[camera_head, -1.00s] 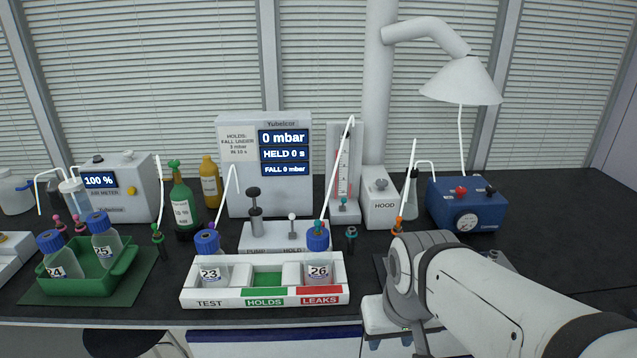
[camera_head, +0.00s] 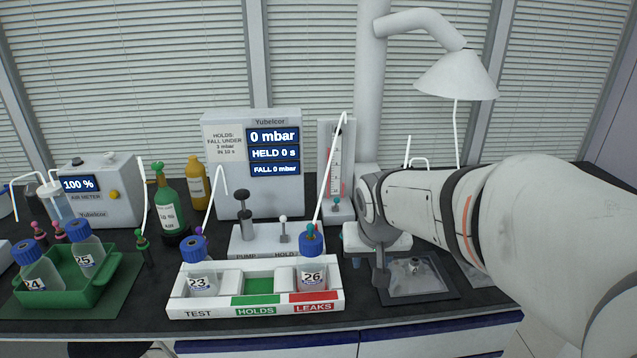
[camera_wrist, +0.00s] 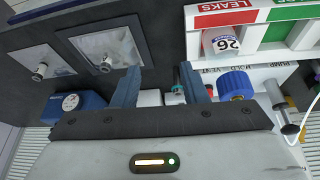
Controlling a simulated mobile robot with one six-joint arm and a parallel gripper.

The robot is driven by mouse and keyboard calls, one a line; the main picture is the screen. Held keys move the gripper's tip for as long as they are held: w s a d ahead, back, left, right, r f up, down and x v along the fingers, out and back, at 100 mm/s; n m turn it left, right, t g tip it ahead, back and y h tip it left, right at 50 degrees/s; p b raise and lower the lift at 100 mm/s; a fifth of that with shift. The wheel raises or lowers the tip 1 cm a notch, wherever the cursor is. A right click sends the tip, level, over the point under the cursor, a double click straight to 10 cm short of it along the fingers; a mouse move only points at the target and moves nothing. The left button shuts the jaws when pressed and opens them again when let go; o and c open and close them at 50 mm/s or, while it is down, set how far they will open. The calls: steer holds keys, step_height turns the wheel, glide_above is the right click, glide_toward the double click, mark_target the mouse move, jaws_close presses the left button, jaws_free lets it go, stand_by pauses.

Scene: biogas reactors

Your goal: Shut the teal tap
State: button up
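A small teal knob (camera_head: 336,203) sits at the foot of the tall scale gauge (camera_head: 337,160). Another teal fitting (camera_head: 310,231) is on the blue cap of bottle 26 (camera_head: 312,272), with a white tube rising from it. My gripper (camera_wrist: 158,78) is open and empty, its two fingers well apart. In the head view it is right of bottle 26, in front of the gauge, partly hidden by my wrist. In the wrist view a teal part (camera_wrist: 177,88) shows near the right finger; I cannot tell which one it is, nor the tap's handle position.
The white rack (camera_head: 255,312) holds bottles 23 and 26. The pump panel (camera_head: 262,240) stands behind it, before the pressure display (camera_head: 252,135). A dark mat with a metal plate (camera_head: 415,280) lies to the right. The blue box (camera_wrist: 75,103) shows in the wrist view.

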steer(key=w+f+m+t, duration=0.1)
steer(key=w+f+t, duration=0.1)
steer(key=w, duration=1.5)
steer(key=t, duration=0.2)
glide_toward(337, 202)
steer(key=x, duration=0.5)
steer(key=shift+f, duration=0.1)
steer(key=x, duration=0.7)
steer(key=shift+w+f, duration=0.1)
steer(key=shift+w, duration=0.2)
steer(key=shift+c, duration=0.6)
